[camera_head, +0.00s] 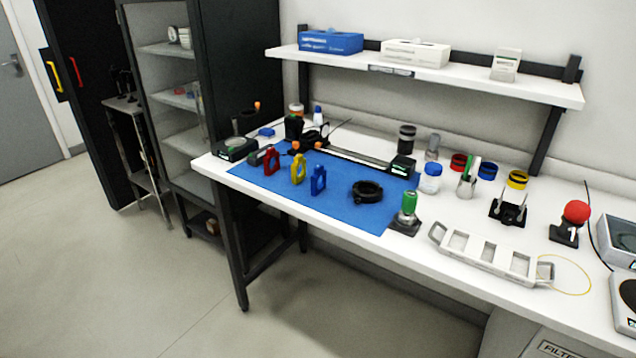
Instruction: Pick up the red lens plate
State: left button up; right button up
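The red lens plate (271,161) stands upright on the blue mat (350,212), near the mat's left front part. A yellow plate (298,168) and a blue plate (318,180) of similar shape stand in a row to its right. The red plate is apart from the yellow one. A small dark device lies just left of and behind the red plate. Neither of my grippers shows in the head view.
A black ring (367,191) and a green-topped device (408,203) stand to the right. A rail (345,158) runs behind the plates. A white rack (488,255) lies near the front edge. A wall shelf (430,73) overhangs the back. The floor before the bench is clear.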

aim_at(272, 162)
jog(key=i+j+z, duration=0.2)
jog(key=i+j, duration=0.2)
jog(key=i, duration=0.15)
jog(key=i+j+z, duration=0.2)
jog(key=i+j, duration=0.25)
jog(key=i, duration=0.1)
